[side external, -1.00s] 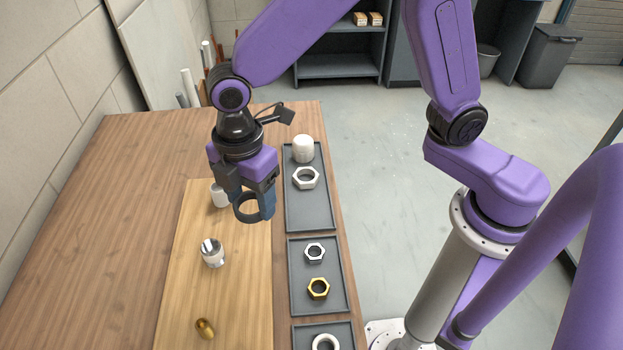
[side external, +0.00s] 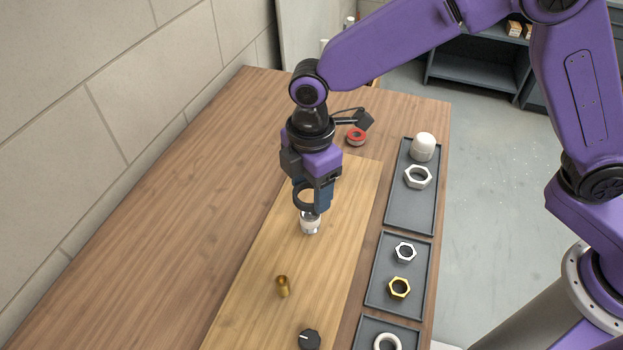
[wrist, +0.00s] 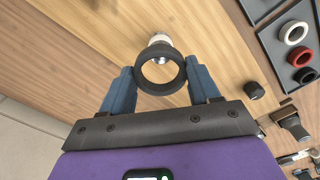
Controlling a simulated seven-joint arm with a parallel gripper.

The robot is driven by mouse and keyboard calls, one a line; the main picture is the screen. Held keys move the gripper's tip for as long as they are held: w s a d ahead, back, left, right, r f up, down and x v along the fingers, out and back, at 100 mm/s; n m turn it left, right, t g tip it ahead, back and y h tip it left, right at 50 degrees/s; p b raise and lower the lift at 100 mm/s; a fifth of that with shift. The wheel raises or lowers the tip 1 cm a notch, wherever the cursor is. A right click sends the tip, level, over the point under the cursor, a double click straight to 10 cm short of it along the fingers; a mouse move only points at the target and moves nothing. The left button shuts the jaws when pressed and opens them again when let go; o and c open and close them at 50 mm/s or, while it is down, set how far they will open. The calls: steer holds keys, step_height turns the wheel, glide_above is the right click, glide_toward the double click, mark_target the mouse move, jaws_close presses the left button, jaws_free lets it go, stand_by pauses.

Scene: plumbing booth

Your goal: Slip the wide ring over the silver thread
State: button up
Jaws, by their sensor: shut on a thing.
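My gripper (side external: 314,196) is shut on a dark wide ring (wrist: 162,90), with one blue finger on each side of it in the wrist view. The silver thread (side external: 311,227) stands on the light wooden board, just below the ring in the side view. In the wrist view, the silver thread (wrist: 159,39) shows at the ring's far edge, and part of it shows through the upper part of the opening. The ring looks off-centre from it there. The ring's lower edge overlaps the thread's top in the side view; I cannot tell whether they touch.
A brass fitting (side external: 283,287) and a black knob (side external: 309,340) stand nearer on the board (side external: 255,315). Grey trays (side external: 397,218) with nuts, a white cap (side external: 423,146) and rings line the right edge. A red ring-shaped part (side external: 356,137) lies behind my gripper.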

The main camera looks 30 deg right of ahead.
mark_target(311, 205)
steer(key=shift+f, duration=2.5)
steer(key=shift+f, duration=0.1)
steer(key=o, duration=1.3)
steer(key=shift+r, duration=2.55)
